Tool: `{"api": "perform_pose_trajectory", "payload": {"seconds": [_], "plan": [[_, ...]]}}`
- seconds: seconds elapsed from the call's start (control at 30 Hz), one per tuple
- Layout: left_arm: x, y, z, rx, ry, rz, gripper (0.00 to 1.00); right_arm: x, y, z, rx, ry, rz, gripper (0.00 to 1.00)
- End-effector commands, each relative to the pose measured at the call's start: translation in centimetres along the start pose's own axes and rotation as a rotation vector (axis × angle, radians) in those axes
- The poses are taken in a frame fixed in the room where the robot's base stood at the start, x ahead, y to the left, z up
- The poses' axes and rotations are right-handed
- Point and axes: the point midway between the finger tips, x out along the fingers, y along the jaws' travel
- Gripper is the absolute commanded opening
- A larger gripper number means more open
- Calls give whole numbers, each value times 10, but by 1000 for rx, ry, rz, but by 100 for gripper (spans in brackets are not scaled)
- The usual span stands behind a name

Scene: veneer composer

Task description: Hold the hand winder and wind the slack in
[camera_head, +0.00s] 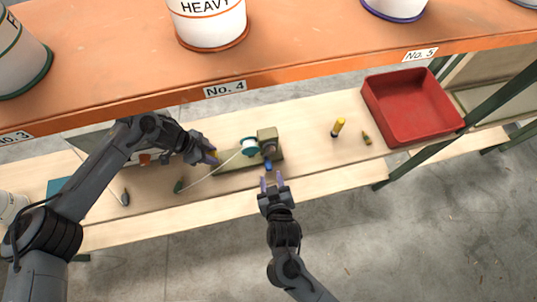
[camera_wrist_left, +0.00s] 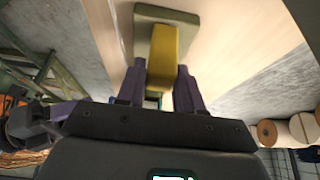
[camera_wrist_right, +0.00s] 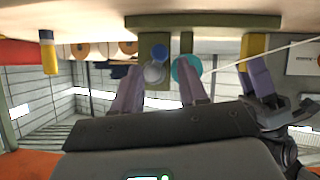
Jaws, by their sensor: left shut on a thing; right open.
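The hand winder has an olive base (camera_head: 232,166), a boxy post (camera_head: 267,135), a teal spool (camera_head: 249,147) and a blue crank knob (camera_head: 268,166). A pale line runs from the spool down-left to a small dark green piece (camera_head: 178,186). My left gripper (camera_head: 208,154) is shut on the winder's yellow handle, which shows between its fingers in the left wrist view (camera_wrist_left: 162,58). My right gripper (camera_head: 271,181) is open and empty, just in front of the blue knob. In the right wrist view the blue knob (camera_wrist_right: 158,50) lies beyond and between the fingertips, apart from them.
A yellow-handled tool (camera_head: 339,126) and a small pointed piece (camera_head: 366,138) lie right of the winder. A red bin (camera_head: 412,105) stands further right. An orange shelf (camera_head: 130,75) with white buckets (camera_head: 209,22) overhangs the bench. The bench (camera_head: 310,150) is clear between winder and tool.

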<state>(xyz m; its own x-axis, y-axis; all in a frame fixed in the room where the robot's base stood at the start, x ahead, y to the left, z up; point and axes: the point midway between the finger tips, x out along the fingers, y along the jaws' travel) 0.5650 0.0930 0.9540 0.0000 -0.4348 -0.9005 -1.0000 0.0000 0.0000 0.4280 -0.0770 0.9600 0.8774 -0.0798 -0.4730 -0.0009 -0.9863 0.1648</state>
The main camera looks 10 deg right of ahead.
Motion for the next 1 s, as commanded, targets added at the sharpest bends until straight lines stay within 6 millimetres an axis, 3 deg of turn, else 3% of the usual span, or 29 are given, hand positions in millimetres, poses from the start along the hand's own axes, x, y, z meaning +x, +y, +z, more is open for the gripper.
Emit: {"api": "perform_pose_trajectory", "payload": {"seconds": [0.5, 0.93, 1.0], "plan": [[0, 0, 0, 0, 0, 0, 0, 48, 0, -1, 0, 1, 0, 43], [0, 0, 0, 0, 0, 0, 0, 52, 0, 0, 1, 0, -1, 43], [0, 0, 0, 0, 0, 0, 0, 52, 0, 0, 0, 0, -1, 32]]}}
